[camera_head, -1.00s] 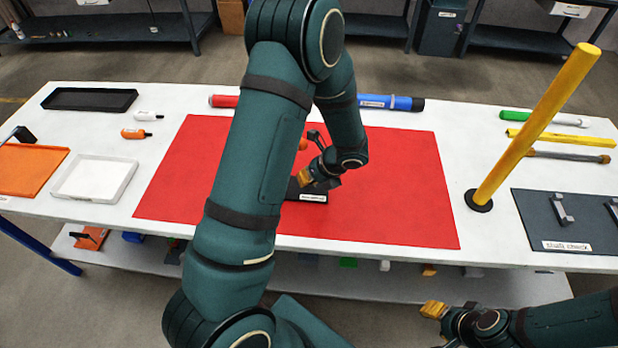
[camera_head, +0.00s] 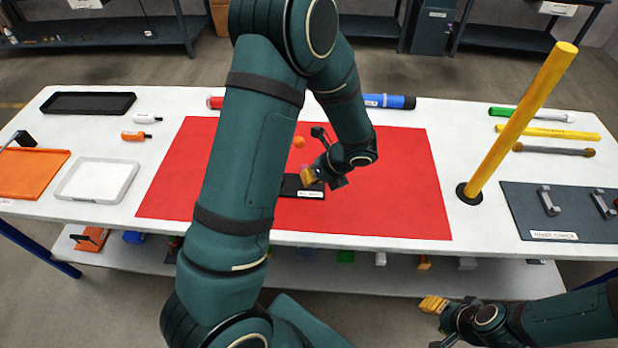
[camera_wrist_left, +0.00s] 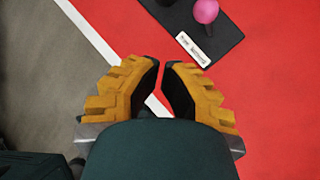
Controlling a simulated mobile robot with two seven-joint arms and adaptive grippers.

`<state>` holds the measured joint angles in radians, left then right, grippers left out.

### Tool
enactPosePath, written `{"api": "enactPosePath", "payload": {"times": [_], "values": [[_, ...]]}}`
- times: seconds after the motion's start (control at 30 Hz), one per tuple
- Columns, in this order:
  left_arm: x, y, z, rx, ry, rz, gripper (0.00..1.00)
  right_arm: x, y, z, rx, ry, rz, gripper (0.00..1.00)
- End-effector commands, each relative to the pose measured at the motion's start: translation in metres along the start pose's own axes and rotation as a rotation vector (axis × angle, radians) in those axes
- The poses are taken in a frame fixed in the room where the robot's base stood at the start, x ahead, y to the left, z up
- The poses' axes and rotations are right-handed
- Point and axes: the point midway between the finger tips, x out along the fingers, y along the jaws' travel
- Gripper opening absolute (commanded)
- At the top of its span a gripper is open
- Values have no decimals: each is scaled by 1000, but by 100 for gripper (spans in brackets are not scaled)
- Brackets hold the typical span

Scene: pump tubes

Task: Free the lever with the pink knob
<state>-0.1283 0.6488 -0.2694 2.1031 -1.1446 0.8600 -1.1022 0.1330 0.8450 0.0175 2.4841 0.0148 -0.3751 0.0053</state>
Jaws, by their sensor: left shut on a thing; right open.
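The pink knob (camera_wrist_left: 205,10) is at the top of the left wrist view, above a dark base (camera_wrist_left: 221,38) with a white label. In the head view the base (camera_head: 289,187) lies on the red mat, and the pink knob (camera_head: 307,168) is mostly hidden by my left gripper (camera_head: 312,177). In the wrist view my left gripper (camera_wrist_left: 162,65) has its fingertips close together, apart from the knob in the picture. What is between them I cannot make out. An orange ball (camera_head: 299,142) shows behind the base. My right gripper (camera_head: 433,304) is open in front of the table.
The red mat (camera_head: 400,190) is clear right of the base. A yellow post (camera_head: 520,120) stands right of it, beside a dark board (camera_head: 570,225). A red-and-blue tube (camera_head: 398,102) lies behind.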

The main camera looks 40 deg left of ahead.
Motion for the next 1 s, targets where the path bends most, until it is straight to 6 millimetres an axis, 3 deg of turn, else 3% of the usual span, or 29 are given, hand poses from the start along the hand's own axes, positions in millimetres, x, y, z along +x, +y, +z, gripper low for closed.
{"api": "enactPosePath", "payload": {"times": [0.1, 0.37, 1.0], "values": [[-22, 12, 9, -1, -1, -3, 0, -5, -3, -1, -2, 0, -2, 47], [-50, 28, 18, 1, 0, -1, 0, -11, -4, -2, -2, 0, -3, 47], [-54, 31, 19, 2, 0, 1, 0, -11, -4, -2, -1, 0, -3, 47]]}}
